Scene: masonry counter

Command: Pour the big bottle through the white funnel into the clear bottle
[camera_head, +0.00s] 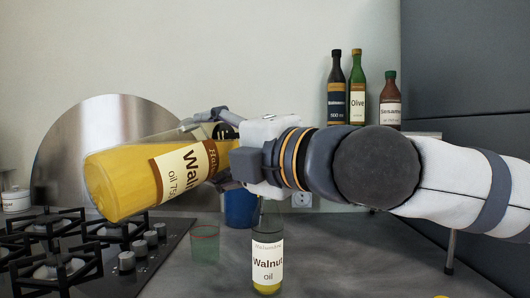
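The big bottle (127,183), full-looking with yellow oil and labelled walnut oil, is held in the air, tipped nearly on its side. Its base points to the lower left. Its neck end is hidden behind my gripper. My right gripper (213,150) is shut around the bottle's upper part. The clear bottle (267,250), also labelled walnut oil, stands upright on the counter below the gripper, with yellow oil visible at its bottom. Its top is hidden behind the gripper. I cannot see the white funnel. My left gripper is not in view.
A gas hob (110,250) with knobs is at the left. A green glass (204,243) and a blue container (240,208) stand near the clear bottle. Several bottles (357,95) stand on a raised shelf at the back right. The grey counter (350,265) is bare right of the clear bottle.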

